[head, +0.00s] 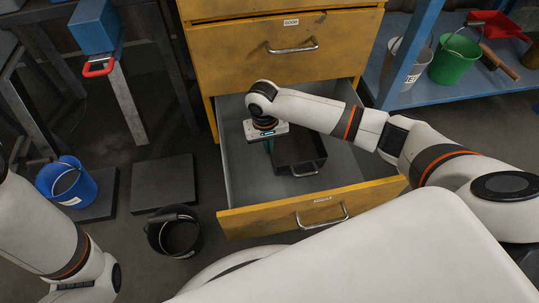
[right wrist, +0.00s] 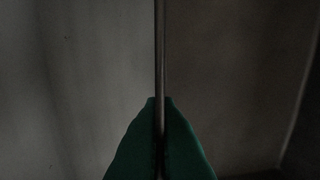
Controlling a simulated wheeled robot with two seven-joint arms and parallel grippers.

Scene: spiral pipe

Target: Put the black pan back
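The black pan (head: 302,150) is a dark rectangular tray with a handle on its near side. It is inside the open bottom drawer (head: 242,185) of the yellow cabinet. My right gripper (head: 270,146) reaches down into the drawer at the pan's left edge. In the right wrist view its green fingers (right wrist: 160,140) are closed on a thin upright edge, the wall of the black pan (right wrist: 160,50). Whether the pan touches the drawer floor is hard to tell. My left arm shows at the lower left, but its gripper is not in view.
Upper drawers (head: 292,55) of the cabinet are shut above the open one. A black bucket (head: 182,240), a blue bucket (head: 80,182) and a dark slab (head: 162,184) are on the floor at left. A blue shelf (head: 450,88) holds a green bucket (head: 455,62) at right.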

